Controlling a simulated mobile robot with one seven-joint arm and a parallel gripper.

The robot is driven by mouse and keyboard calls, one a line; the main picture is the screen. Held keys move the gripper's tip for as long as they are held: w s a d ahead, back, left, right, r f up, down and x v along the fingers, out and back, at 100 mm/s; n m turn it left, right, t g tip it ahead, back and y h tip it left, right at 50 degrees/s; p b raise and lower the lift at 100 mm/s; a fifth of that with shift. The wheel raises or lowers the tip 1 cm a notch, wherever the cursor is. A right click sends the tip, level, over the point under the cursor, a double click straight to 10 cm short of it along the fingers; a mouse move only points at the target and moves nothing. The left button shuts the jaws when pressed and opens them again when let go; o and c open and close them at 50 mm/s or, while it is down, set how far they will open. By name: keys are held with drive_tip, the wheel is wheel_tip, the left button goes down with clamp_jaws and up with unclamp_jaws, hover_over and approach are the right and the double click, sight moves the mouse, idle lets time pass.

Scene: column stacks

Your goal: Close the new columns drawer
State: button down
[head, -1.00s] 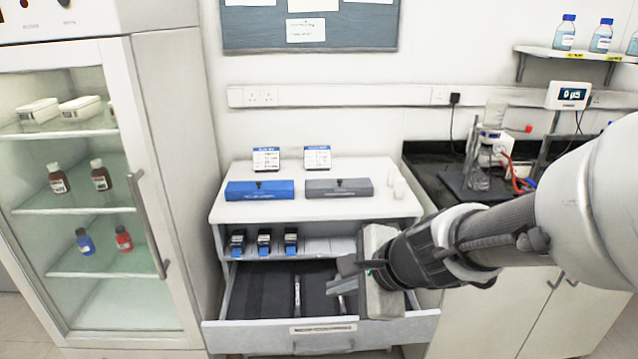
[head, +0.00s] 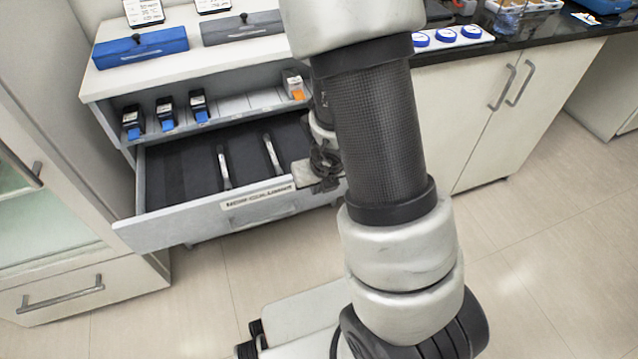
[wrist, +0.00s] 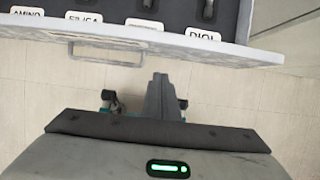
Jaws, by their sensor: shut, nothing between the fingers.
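The new columns drawer (head: 205,219) is pulled out under the cabinet's open shelf, with its label on the front panel. Two slim metal columns (head: 224,168) (head: 272,153) lie in its dark interior. In the wrist view, the drawer front (wrist: 215,48) crosses the top, with its bar handle (wrist: 103,56) and labelled slots behind it. My gripper (wrist: 161,82) is shut and empty, just outside the front panel and right of the handle; I cannot tell whether it touches. In the head view, my arm hides most of the gripper around the drawer's right front corner.
The shelf above holds several small blue-and-black items (head: 166,112) and an orange-and-white one (head: 295,86). Blue (head: 140,48) and grey (head: 240,28) cases lie on top. A glass-door fridge (head: 35,215) stands left, a cupboard (head: 500,100) right.

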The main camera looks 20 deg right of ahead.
drive_tip(key=shift+w+f+p, duration=0.2)
drive_tip(key=shift+w+p, duration=0.05)
drive_tip(key=shift+w, duration=0.5)
drive_tip(key=shift+w+f+p, duration=0.15)
drive_tip(key=shift+w+p, duration=0.15)
drive_tip(key=shift+w, duration=0.5)
drive_tip(key=shift+w+f+p, duration=0.2)
drive_tip(key=shift+w+p, duration=0.05)
drive_tip(key=shift+w, duration=0.5)
drive_tip(key=shift+w, duration=0.1)
